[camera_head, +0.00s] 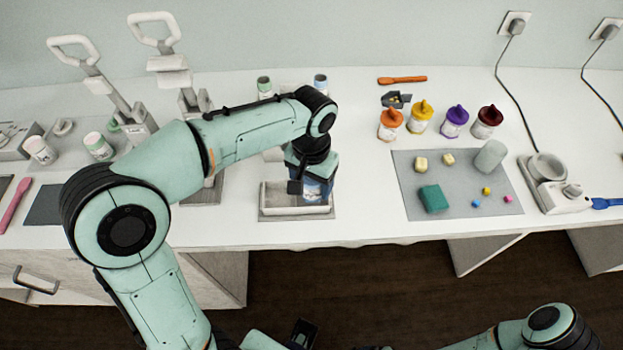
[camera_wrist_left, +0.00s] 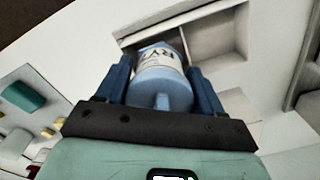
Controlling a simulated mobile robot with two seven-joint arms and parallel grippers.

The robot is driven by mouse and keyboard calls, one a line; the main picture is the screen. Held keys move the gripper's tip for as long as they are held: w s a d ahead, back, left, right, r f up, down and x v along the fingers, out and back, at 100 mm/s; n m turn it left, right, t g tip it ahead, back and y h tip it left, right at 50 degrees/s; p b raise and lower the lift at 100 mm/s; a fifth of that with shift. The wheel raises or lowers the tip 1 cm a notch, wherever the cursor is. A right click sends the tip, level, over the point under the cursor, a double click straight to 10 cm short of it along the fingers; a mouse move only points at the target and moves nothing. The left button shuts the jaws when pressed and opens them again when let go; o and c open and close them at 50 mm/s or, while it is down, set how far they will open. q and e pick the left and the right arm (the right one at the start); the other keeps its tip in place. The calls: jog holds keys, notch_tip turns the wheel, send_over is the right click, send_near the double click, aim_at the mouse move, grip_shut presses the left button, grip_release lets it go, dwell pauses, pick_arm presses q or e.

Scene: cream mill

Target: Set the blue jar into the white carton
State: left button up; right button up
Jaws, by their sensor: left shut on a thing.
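My left gripper (camera_head: 314,182) is shut on the blue jar (camera_head: 317,190) above the right part of the white carton (camera_head: 280,210). In the left wrist view the blue jar (camera_wrist_left: 160,88) sits between the two blue fingers (camera_wrist_left: 160,85), with its rounded blue end toward the camera and a white label with dark letters beyond. The open carton (camera_wrist_left: 215,40) with its compartments shows behind and right of the jar there. Whether the jar touches the carton's floor is hidden. A dark part that may be my right gripper (camera_head: 301,334) shows at the bottom edge; its jaws are unclear.
A grey mat (camera_head: 400,180) on the right holds a teal block, a grey cylinder and small pieces. Several jars with coloured lids (camera_head: 455,120) stand behind it. Two lever presses (camera_head: 180,80) stand at the left. A white scale (camera_head: 555,190) is at the far right.

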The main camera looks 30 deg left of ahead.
pick_arm(q)
jog(key=shift+f, duration=0.15)
pick_arm(e)
jog(key=shift+f, duration=0.1)
pick_arm(q)
jog(key=shift+f+b, duration=0.5)
jog(key=shift+f, duration=0.15)
pick_arm(e)
jog(key=shift+s+f, duration=0.2)
jog(key=shift+f, duration=0.2)
pick_arm(q)
jog(key=shift+f, duration=0.1)
jog(key=shift+s+f, duration=0.1)
jog(key=shift+f, duration=0.15)
pick_arm(e)
jog(key=shift+s+f, duration=0.1)
jog(key=shift+f, duration=0.05)
